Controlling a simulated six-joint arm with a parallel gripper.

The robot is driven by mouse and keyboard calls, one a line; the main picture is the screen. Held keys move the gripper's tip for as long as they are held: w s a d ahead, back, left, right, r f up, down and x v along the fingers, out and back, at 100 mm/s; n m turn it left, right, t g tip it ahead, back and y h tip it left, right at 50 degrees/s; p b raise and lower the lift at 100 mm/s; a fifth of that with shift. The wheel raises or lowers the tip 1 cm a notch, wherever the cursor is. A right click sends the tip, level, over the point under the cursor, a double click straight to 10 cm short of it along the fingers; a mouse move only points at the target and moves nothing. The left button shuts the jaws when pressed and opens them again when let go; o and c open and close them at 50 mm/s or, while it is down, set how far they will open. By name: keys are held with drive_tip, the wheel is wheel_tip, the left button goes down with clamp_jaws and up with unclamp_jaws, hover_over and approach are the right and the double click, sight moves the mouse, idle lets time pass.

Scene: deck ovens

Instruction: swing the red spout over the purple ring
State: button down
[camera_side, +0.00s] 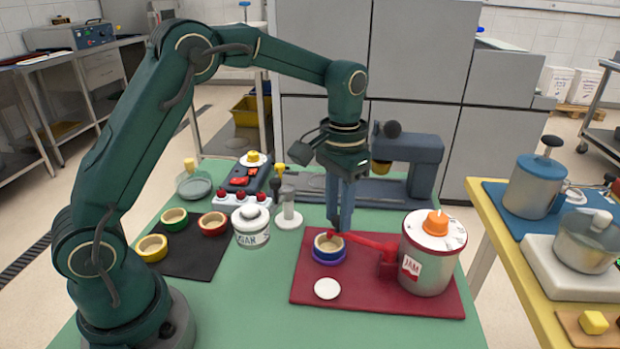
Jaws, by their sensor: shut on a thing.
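The red spout (365,240) sticks out to the left from a silver jam pot (432,262) with a white, orange-knobbed lid. The purple ring (330,258) lies on a dark red mat (375,299), with a small tan-rimmed cup (323,247) standing in or on it. The fingertips partly hide the spout and the back of the cup; the exact contact is small.
A white disc (327,289) lies in front of the ring. A sugar jar (251,226), a white stand (288,216) and several coloured bowls on a black mat (192,261) are to the left. A blue-grey mixer (410,165) stands behind. The green table's front is clear.

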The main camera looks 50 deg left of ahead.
drive_tip(key=shift+w, duration=0.1)
drive_tip(key=c, duration=0.7)
unclamp_jaws()
drive_tip(key=shift+o, duration=0.2)
drive_tip(key=shift+r, duration=0.15)
drive_tip(key=shift+r, duration=2.45)
